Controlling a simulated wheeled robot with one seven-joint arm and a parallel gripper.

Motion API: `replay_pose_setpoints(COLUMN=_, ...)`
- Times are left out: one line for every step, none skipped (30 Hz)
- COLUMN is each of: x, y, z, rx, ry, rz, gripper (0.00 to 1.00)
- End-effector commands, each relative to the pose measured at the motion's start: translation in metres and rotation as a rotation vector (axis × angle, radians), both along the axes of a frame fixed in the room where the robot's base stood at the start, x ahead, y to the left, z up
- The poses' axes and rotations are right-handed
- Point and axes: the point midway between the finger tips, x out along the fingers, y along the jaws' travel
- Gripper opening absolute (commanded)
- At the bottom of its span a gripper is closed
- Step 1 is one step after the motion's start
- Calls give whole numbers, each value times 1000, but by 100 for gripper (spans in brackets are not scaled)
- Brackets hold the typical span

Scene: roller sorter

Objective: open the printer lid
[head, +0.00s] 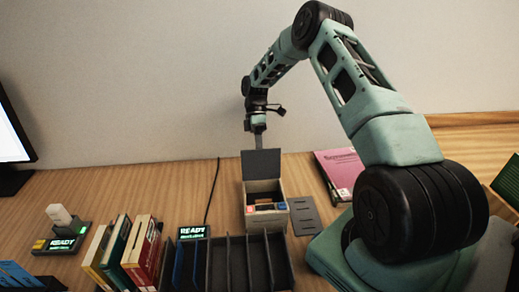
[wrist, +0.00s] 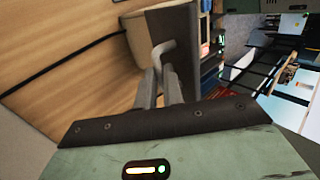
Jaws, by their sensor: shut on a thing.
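The printer (head: 251,214) is a small beige box with a dark lid (head: 262,163), standing at mid-table in the head view. The lid stands raised, about upright, at the back of the box, and the box's top is open. My gripper (head: 259,143) points down at the lid's top edge. In the wrist view my gripper (wrist: 157,75) is shut on a pale bent handle (wrist: 163,48) at the dark lid (wrist: 182,38). The fingertips partly hide the handle. In the head view the handle is too small to make out.
A dark slotted sorter (head: 282,262) stands in front of the printer, with several upright books (head: 140,252) to its left. A flat dark plate (head: 303,216) and a pink book (head: 340,168) lie to the right. A black cable (head: 213,188) runs along the left.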

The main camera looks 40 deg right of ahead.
Motion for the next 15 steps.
replay_pose_setpoints(x=2, y=-7, z=-12, rx=-17, ry=-19, rz=-5, gripper=0)
replay_pose_setpoints(x=2, y=-7, z=-12, rx=-16, ry=-19, rz=-5, gripper=0)
replay_pose_setpoints(x=3, y=-7, z=-12, rx=-17, ry=-20, rz=-6, gripper=0)
replay_pose_setpoints(x=3, y=-7, z=-12, rx=-17, ry=-20, rz=-6, gripper=0)
replay_pose_setpoints(x=3, y=-7, z=-12, rx=-17, ry=-20, rz=-6, gripper=0)
replay_pose_setpoints(x=3, y=-8, z=-12, rx=-18, ry=-20, rz=-7, gripper=0)
replay_pose_setpoints(x=3, y=-8, z=-12, rx=-18, ry=-20, rz=-7, gripper=0)
replay_pose_setpoints(x=3, y=-8, z=-12, rx=-18, ry=-21, rz=-7, gripper=0)
replay_pose_setpoints(x=3, y=-8, z=-12, rx=-18, ry=-21, rz=-7, gripper=0)
replay_pose_setpoints(x=3, y=-8, z=-12, rx=-18, ry=-21, rz=-7, gripper=16)
replay_pose_setpoints(x=3, y=-8, z=-12, rx=-18, ry=-21, rz=-7, gripper=24)
replay_pose_setpoints(x=3, y=-8, z=-12, rx=-18, ry=-21, rz=-7, gripper=31)
replay_pose_setpoints(x=3, y=-8, z=-11, rx=-18, ry=-21, rz=-7, gripper=31)
replay_pose_setpoints(x=3, y=-8, z=-11, rx=-18, ry=-21, rz=-7, gripper=31)
replay_pose_setpoints(x=3, y=-8, z=-11, rx=-18, ry=-21, rz=-7, gripper=31)
